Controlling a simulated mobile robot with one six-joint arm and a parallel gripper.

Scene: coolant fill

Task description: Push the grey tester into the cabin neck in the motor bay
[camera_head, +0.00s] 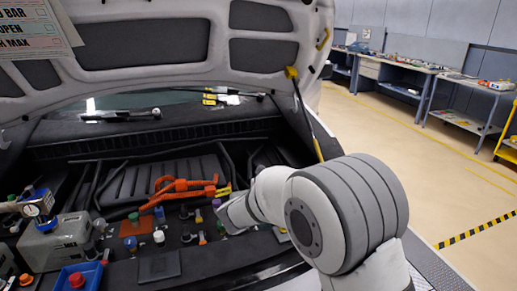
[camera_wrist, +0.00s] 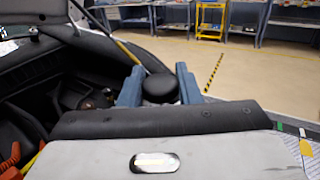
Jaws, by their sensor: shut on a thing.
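My gripper (camera_wrist: 159,80) shows in the wrist view with its two blue-grey fingers on either side of a dark, round-topped thing (camera_wrist: 160,88). It is shut on this thing; I cannot tell for certain that it is the grey tester. In the head view my arm comes in from the right and its end (camera_head: 230,214) is low over the right middle of the motor bay, beside a purple-capped fitting (camera_head: 216,203). My arm hides the held thing there. I cannot tell which fitting is the cabin neck, nor whether the held thing touches it.
Orange hoses (camera_head: 180,187) cross the middle. Several small coloured caps stand around. The raised hood (camera_head: 180,40) hangs above. The floor at right is open.

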